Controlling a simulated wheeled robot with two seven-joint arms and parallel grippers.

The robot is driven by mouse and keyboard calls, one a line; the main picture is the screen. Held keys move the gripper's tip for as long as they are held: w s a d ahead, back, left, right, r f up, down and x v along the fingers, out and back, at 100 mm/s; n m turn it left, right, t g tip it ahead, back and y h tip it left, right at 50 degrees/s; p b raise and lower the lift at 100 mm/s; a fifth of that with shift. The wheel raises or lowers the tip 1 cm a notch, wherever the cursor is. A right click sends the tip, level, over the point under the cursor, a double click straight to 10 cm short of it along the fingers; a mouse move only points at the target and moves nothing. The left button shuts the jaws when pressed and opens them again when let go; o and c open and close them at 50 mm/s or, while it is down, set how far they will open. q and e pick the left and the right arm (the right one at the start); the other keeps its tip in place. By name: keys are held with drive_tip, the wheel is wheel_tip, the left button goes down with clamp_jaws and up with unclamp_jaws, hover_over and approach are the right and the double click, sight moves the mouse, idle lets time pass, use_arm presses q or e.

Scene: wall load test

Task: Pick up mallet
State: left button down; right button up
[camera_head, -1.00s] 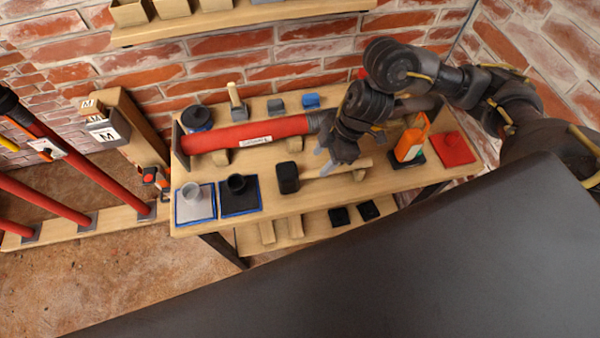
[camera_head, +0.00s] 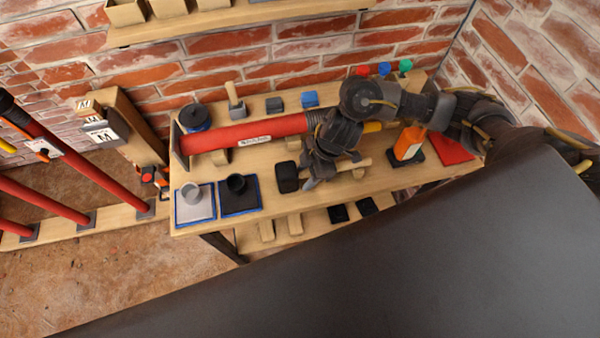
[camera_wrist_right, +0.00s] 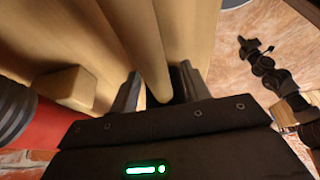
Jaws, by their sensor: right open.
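The mallet has a black block head (camera_head: 287,177) and a pale wooden handle (camera_head: 352,166). It lies on the wooden bench (camera_head: 262,218), handle to the right. My right gripper (camera_head: 310,183) is open and low, just right of the head, over the handle. In the right wrist view the handle (camera_wrist_right: 146,45) runs between the two spread fingers of the right gripper (camera_wrist_right: 158,90). I cannot tell whether either finger touches it. My left gripper is not in the head view; a dark jointed arm (camera_wrist_right: 268,68) shows small in the wrist view, its jaws too small to read.
A red tube (camera_head: 245,134) lies behind the mallet. Cups on square plates (camera_head: 194,204) stand at the front left. A wooden block (camera_wrist_right: 68,88) is near the gripper.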

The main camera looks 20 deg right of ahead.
drive_tip(key=c, duration=0.5)
clamp_jaws()
use_arm(q)
drive_tip(key=shift+w, duration=0.5)
use_arm(e)
drive_tip(key=shift+w+r, duration=0.1)
drive_tip(key=shift+r, duration=0.05)
